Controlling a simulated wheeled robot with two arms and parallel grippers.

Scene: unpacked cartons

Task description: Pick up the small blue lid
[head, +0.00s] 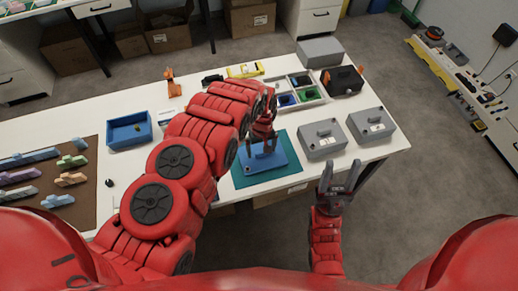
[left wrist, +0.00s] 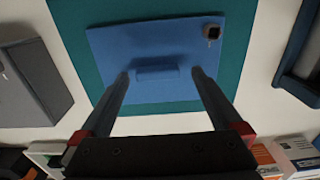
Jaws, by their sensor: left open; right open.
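The small blue lid (head: 275,158) lies flat on a teal mat (head: 252,181) on the white table, in front of my left arm. In the left wrist view the lid (left wrist: 128,43) shows a raised bar handle (left wrist: 157,74) and a small dark block near one corner. My left gripper (head: 262,149) is over the lid; in the left wrist view its open fingers (left wrist: 160,84) stand on both sides of the handle, with gaps. Whether the fingertips touch the lid I cannot tell. My right gripper (head: 341,176) is open and empty, off the table's front edge.
Two grey boxes (head: 322,140) (head: 371,125) stand right of the mat. Behind it is a divided tray (head: 309,92) with coloured contents.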

